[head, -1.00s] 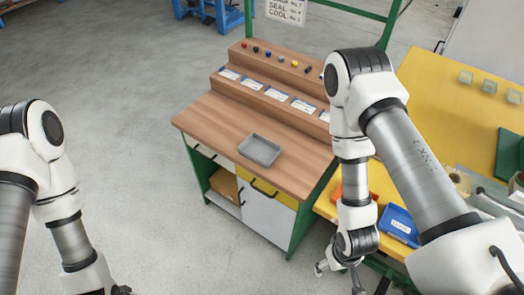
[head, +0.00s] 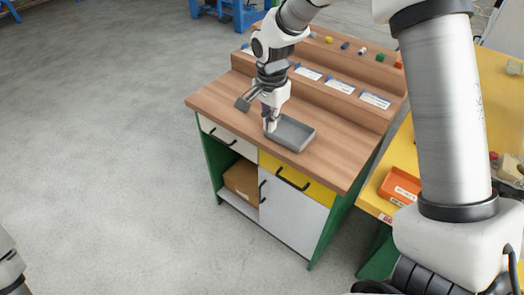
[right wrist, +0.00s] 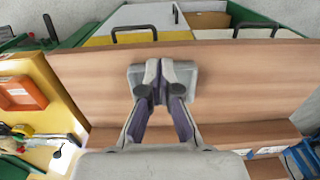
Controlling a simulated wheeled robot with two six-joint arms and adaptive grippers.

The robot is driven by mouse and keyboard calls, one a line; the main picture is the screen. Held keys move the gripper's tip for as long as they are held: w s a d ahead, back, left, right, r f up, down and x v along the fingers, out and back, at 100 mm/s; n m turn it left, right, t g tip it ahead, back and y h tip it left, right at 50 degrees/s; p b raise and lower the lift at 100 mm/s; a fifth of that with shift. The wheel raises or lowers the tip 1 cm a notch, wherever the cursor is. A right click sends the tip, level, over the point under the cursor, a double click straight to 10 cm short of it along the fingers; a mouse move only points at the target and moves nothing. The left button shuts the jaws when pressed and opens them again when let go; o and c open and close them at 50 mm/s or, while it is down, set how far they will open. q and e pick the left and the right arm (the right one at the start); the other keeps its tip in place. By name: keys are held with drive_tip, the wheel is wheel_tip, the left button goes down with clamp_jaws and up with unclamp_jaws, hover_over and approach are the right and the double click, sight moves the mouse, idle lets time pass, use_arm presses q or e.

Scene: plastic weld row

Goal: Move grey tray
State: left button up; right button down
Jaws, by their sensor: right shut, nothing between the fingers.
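The grey tray (head: 293,133) is a shallow rectangular dish lying flat on the wooden bench top, near its front edge. My right gripper (head: 270,124) points down at the tray's left end, and its fingertips overlap that end in the head view. In the right wrist view the shut fingers (right wrist: 169,75) cover the middle of the tray (right wrist: 134,81). They hold nothing. I cannot tell whether they touch the tray. My left gripper is out of view; only part of my left arm shows at the lower left.
The wooden bench top (head: 225,98) is clear left of the tray. A stepped shelf (head: 345,68) with labels and small coloured parts rises behind. A yellow table (head: 375,198) with an orange bin (head: 400,187) stands at the right. Floor at the left is free.

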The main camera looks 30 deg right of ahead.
sight(277, 148)
wheel_tip(277, 148, down, 9)
drive_tip(key=shift+f, duration=0.1)
drive_tip(key=d, duration=0.1)
drive_tip(key=w+d, duration=0.1)
drive_tip(key=d, duration=0.1)
drive_tip(key=shift+w+f, duration=0.25)
drive_tip(key=shift+f, duration=0.15)
drive_tip(key=shift+d, duration=0.35)
drive_tip(key=shift+w, duration=0.1)
